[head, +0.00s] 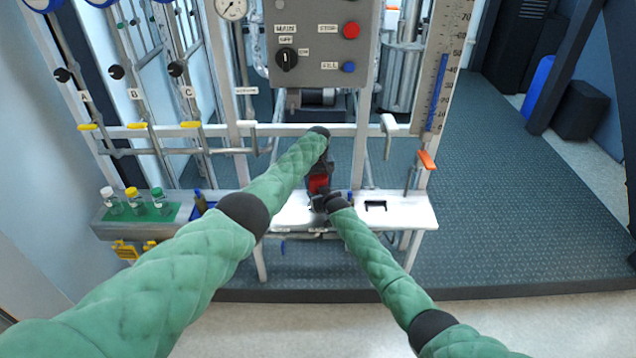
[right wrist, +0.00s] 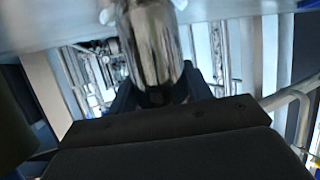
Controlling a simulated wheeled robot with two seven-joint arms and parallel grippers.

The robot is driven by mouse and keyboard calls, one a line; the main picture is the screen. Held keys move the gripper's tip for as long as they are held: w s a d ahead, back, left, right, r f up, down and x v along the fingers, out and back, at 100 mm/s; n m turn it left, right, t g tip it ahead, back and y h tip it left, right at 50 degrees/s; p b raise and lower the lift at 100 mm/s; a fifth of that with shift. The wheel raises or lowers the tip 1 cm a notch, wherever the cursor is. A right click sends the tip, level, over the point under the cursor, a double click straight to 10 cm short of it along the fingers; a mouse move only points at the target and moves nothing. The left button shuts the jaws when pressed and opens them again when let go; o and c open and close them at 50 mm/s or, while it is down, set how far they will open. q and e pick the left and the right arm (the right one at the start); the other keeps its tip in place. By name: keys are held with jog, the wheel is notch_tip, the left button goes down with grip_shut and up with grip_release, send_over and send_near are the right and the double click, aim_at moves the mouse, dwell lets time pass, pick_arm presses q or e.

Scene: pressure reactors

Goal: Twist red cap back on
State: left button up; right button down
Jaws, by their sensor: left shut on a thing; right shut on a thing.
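The red cap (head: 318,184) shows in the head view above the white shelf, at the ends of my two arms. My left gripper (head: 321,168) reaches down over it from above and is shut on it; the fingertips are partly hidden. My right gripper (head: 325,200) is just below the cap, by the shelf. In the right wrist view it is shut on a shiny metal cylinder (right wrist: 153,45), with dark fingers on both sides. The arms hide the cylinder in the head view, so I cannot tell how the cap sits on it.
The white shelf (head: 408,208) has a dark bracket (head: 376,205) on its right. Several small bottles stand on a green mat (head: 158,214) at the left. A grey control panel (head: 318,72) hangs above. An orange-handled valve (head: 427,160) is at right.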

pick_arm(q)
jog(key=o, duration=1.1)
jog(key=shift+r, duration=2.25)
jog(key=shift+c, duration=0.6)
notch_tip(320, 180, up, 3)
jog(key=shift+w+a+f+n, duration=0.1)
jog(key=shift+f+n, duration=0.1)
jog(key=shift+n, duration=0.5)
jog(key=shift+r+n, duration=0.4)
jog(key=shift+r, duration=0.05)
